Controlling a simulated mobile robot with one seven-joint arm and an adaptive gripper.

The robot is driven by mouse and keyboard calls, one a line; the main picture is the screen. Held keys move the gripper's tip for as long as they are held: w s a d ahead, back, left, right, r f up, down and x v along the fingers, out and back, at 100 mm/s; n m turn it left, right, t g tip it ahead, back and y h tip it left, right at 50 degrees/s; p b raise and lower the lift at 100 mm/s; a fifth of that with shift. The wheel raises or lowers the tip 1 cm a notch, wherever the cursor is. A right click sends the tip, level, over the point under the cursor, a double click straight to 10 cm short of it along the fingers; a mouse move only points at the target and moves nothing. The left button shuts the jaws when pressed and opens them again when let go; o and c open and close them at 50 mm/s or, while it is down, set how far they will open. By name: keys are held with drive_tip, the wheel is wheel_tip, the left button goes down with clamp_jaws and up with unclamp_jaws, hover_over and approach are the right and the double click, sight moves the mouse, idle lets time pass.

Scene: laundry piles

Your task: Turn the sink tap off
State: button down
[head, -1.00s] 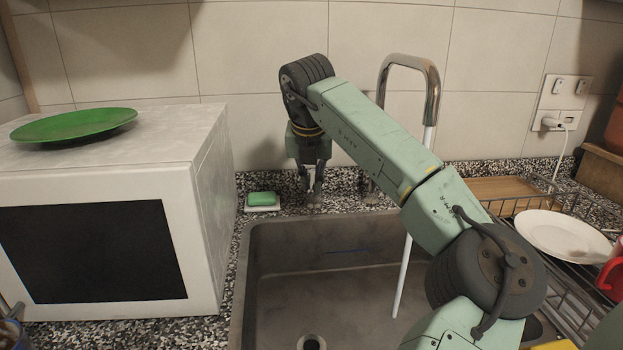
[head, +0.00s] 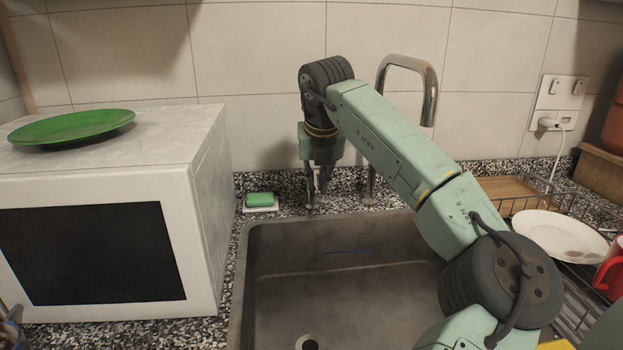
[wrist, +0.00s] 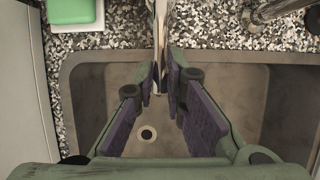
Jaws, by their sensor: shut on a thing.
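The chrome tap (head: 428,95) stands behind the sink, its curved spout over the basin, with no water coming from it. The tap's base also shows in the wrist view (wrist: 252,18). My gripper (head: 317,190) points down at the sink's back edge, left of the spout. In the wrist view, my gripper (wrist: 161,92) has its purple-padded fingers shut on the thin metal tap handle (wrist: 160,35). The handle is mostly hidden by my gripper in the head view.
The grey sink (head: 262,262) is empty, with a drain hole. A green soap on a white dish (head: 262,209) lies left of my gripper. A white microwave (head: 208,190) with a green plate (head: 70,128) stands left. A rack with a white plate (head: 560,236) is right.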

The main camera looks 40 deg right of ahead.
drive_tip(key=shift+d, duration=0.1)
drive_tip(key=c, duration=1.6)
unclamp_jaws()
drive_tip(key=shift+c, duration=0.2)
drive_tip(key=v, duration=0.7)
drive_tip(key=shift+s+r, duration=0.15)
drive_tip(key=shift+r, duration=0.1)
